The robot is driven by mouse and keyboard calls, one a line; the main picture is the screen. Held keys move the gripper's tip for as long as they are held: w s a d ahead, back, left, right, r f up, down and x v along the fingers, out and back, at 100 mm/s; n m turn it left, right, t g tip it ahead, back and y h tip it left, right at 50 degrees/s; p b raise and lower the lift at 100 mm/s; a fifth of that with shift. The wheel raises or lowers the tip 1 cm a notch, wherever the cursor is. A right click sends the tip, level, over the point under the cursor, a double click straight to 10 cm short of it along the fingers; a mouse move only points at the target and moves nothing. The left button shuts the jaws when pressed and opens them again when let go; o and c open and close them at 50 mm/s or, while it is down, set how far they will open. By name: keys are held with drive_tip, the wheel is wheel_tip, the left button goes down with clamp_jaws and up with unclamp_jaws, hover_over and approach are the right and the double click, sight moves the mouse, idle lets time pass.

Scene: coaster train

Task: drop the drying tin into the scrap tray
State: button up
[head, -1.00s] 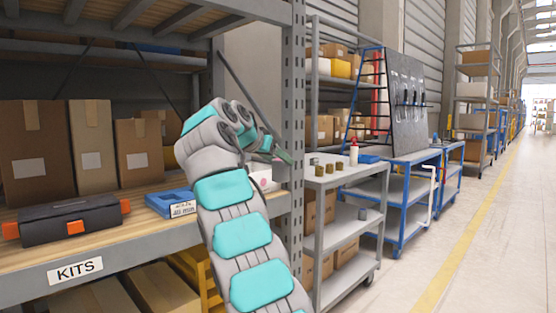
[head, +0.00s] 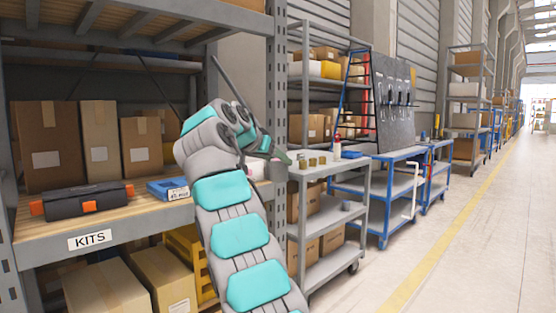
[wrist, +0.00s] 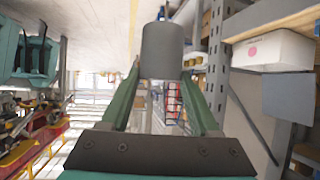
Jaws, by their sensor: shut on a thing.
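A plain grey cylinder, which looks like the drying tin (wrist: 162,50), is held between the green fingers of my gripper (wrist: 163,72) in the wrist view. A blue tray (head: 166,187) with a white time label lies on the KITS shelf. I cannot tell which thing is the scrap tray.
The grey cart (head: 328,168) holds several small tins on top and a grey cup (head: 347,205) lower down. A white box (wrist: 268,50) with a pink spot sits by the rack post. A black case (head: 82,200) lies on the shelf. The right-hand aisle floor is clear.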

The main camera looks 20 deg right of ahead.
drive_tip(key=shift+w+a+f+n+t, duration=0.15)
drive_tip(key=shift+w, duration=0.3)
drive_tip(key=shift+w+a+f+n+t, duration=0.1)
drive_tip(key=shift+w+a+n+t, duration=0.05)
drive_tip(key=shift+w, duration=0.3)
drive_tip(key=shift+w+f, duration=0.15)
drive_tip(key=shift+f, duration=0.05)
drive_tip(key=shift+w+a+y, duration=0.2)
drive_tip(key=shift+a+y, duration=0.05)
drive_tip(key=shift+y, duration=0.05)
drive_tip(key=shift+w, duration=0.2)
drive_tip(key=shift+w, duration=0.1)
drive_tip(key=shift+w+a+f+n+t, duration=0.2)
drive_tip(key=shift+w+n, duration=0.05)
drive_tip(key=shift+w, duration=0.1)
drive_tip(key=shift+w+a+f+n+t, duration=0.15)
drive_tip(key=shift+w+n+t, duration=0.05)
drive_tip(key=shift+w+n, duration=0.1)
drive_tip(key=shift+a, duration=0.1)
